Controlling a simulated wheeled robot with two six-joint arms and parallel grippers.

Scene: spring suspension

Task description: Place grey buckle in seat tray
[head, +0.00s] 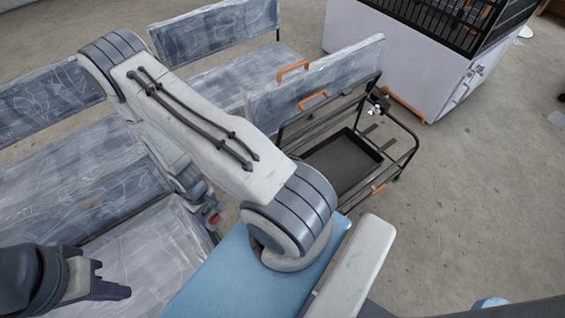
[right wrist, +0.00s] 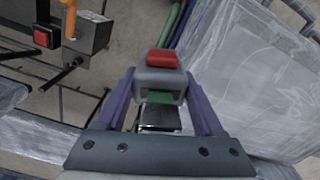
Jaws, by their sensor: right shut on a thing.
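The grey buckle (right wrist: 160,75), with a red button and a green part, is between the purple fingers of my right gripper (right wrist: 160,92) in the right wrist view. The gripper is shut on it. In the head view the right gripper (head: 210,212) is partly hidden behind my arm, beside the plastic-wrapped seats, with small red and green spots showing. A black rectangular tray (head: 371,148) lies in the open seat frame right of my arm; the arm covers part of its left side. My left gripper (head: 110,285) is at the bottom left; its finger gap is unclear.
Wrapped seats (head: 70,190) fill the left. A wrapped backrest with orange handles (head: 293,70) stands behind the tray. A white cabinet with a black grille (head: 390,50) is at the back. Another red-buttoned buckle (right wrist: 42,37) shows in the right wrist view.

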